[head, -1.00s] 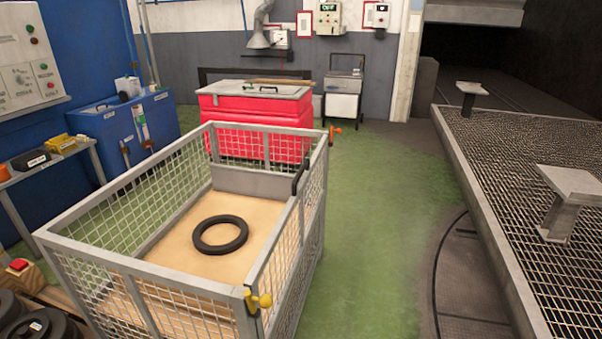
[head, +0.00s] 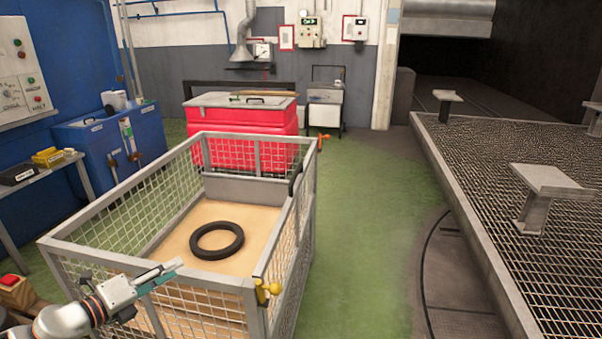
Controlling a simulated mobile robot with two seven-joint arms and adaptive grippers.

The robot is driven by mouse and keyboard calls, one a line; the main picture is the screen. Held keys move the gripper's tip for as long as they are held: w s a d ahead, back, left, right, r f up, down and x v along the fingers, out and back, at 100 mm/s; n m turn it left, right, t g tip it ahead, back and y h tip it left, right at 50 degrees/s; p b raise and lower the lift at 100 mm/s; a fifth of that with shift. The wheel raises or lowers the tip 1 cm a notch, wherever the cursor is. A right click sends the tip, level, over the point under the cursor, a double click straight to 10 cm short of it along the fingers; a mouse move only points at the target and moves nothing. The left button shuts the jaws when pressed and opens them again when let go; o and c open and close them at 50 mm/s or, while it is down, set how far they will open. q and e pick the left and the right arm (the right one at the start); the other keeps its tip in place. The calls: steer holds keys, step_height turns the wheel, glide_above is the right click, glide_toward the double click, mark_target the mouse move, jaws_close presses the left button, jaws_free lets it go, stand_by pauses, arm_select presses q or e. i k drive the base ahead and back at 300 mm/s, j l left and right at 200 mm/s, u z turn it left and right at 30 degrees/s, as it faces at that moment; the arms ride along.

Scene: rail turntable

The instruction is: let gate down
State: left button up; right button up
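The mesh cage cart (head: 150,270) stands at the centre left with grey metal rails. Its right-hand mesh side, which looks like the gate (head: 290,235), stands upright. A black handle (head: 296,182) is near that side's far top. A yellow latch knob (head: 274,288) sits at the near right corner. My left gripper (head: 172,272) is at the cart's near left, in front of the near mesh, well left of the yellow knob. Its fingers look apart, with nothing between them. My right gripper is out of view.
A black ring (head: 217,240) lies on the cart's wooden floor. A red bin (head: 240,115) stands behind the cart. Green floor (head: 365,240) is clear to the right, up to the raised grating (head: 500,180). A bench (head: 50,172) is at the left.

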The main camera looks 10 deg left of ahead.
mark_target(293, 198)
steer(key=i+l, duration=0.35)
steer(key=i, duration=0.2)
steer(key=i+l, duration=0.35)
steer(key=i, duration=0.25)
steer(key=i+l, duration=0.4)
steer(key=i, duration=0.15)
